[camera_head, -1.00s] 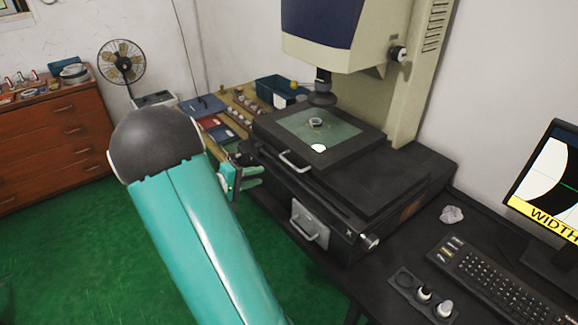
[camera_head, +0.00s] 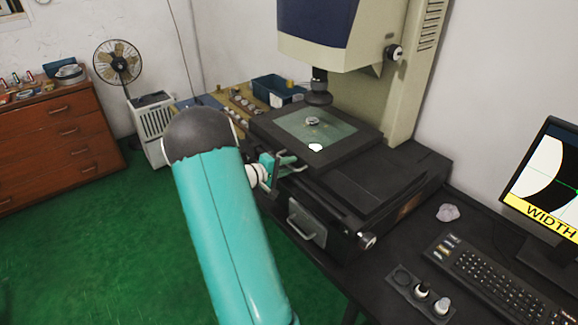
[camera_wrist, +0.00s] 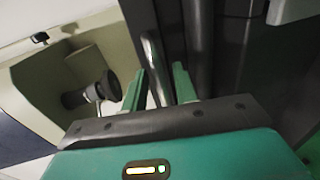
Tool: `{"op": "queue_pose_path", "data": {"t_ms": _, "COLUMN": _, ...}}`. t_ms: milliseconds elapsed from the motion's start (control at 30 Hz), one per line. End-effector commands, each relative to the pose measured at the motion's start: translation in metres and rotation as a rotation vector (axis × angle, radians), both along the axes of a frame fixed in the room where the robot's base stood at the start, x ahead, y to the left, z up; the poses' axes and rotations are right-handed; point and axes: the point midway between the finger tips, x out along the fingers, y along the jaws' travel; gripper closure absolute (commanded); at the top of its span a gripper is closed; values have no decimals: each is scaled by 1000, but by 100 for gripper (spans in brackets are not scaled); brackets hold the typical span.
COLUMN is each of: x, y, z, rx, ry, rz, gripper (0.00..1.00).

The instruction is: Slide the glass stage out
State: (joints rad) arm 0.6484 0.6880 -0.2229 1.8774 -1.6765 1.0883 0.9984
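The glass stage is a dark frame (camera_head: 262,133) around a greenish glass plate (camera_head: 336,133), under the lens of the measuring machine. A small metal ring (camera_head: 312,121) stands on the glass. The stage's metal handle (camera_head: 279,155) is on its front edge, partly hidden by my gripper (camera_head: 292,163). In the wrist view, the handle bar (camera_wrist: 153,58) runs between the two green fingers of my gripper (camera_wrist: 160,78). The fingers stand apart, with a visible gap on the right side of the bar. The gripper is open around the handle.
A lower drawer handle (camera_head: 303,229) sits on the machine's base below the stage. The black lens (camera_head: 318,88) hangs close above the glass. A keyboard (camera_head: 490,275) and monitor (camera_head: 550,190) are at right. Green floor (camera_head: 110,245) at left is clear.

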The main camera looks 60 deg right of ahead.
Motion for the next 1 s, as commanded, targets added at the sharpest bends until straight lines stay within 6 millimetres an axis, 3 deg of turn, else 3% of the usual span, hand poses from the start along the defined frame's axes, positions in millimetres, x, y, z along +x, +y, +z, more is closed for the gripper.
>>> {"op": "queue_pose_path", "data": {"t_ms": 333, "x": -2, "y": -5, "z": -1, "rx": 0, "ry": 0, "rz": 0, "gripper": 71}}
{"op": "queue_pose_path", "data": {"t_ms": 500, "x": -2, "y": -5, "z": -1, "rx": 0, "ry": 0, "rz": 0, "gripper": 100}}
{"op": "queue_pose_path", "data": {"t_ms": 1000, "x": -9, "y": -1, "z": -1, "rx": -1, "ry": 0, "rz": 1, "gripper": 100}}
